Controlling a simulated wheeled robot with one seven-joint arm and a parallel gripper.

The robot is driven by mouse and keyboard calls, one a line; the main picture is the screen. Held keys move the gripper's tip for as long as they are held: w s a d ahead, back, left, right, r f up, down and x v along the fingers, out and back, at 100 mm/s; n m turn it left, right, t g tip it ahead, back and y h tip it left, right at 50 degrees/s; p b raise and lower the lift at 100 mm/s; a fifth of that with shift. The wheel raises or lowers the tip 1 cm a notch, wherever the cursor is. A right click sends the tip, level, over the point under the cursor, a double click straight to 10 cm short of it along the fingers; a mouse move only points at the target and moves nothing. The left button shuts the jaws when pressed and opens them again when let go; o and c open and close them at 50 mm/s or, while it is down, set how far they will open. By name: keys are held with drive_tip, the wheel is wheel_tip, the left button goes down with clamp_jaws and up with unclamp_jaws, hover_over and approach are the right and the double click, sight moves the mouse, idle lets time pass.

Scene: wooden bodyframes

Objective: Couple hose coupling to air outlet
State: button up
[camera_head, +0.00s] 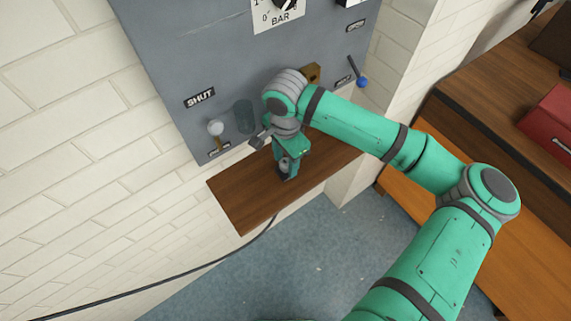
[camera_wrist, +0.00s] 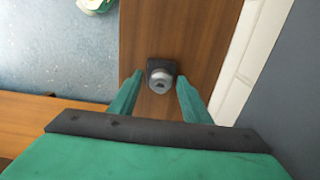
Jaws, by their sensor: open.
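The hose coupling (camera_wrist: 160,79) is a grey, round-topped metal piece in a dark square holder on the wooden shelf. In the wrist view it lies between the two fingertips of my gripper (camera_wrist: 159,88), with a small gap showing on each side. In the head view my gripper (camera_head: 287,163) points down over the shelf, and the coupling (camera_head: 286,168) shows partly at its fingers. My gripper is open and holds nothing. The air outlet cannot be identified for certain; a brass-coloured block (camera_head: 312,72) on the grey panel shows partly behind my arm.
The grey panel (camera_head: 190,60) carries a gauge (camera_head: 278,12), a white-knobbed lever (camera_head: 215,128) near a SHUT label, a blue-knobbed lever (camera_head: 360,78) and a dark cylinder (camera_head: 243,117). The shelf (camera_head: 240,205) juts out below. A black hose (camera_head: 200,265) runs down left. A workbench (camera_head: 500,130) stands right.

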sight(286, 160)
clamp_jaws()
drive_tip(key=shift+r, duration=0.7)
idle(0.5)
drive_tip(key=shift+r, duration=1.35)
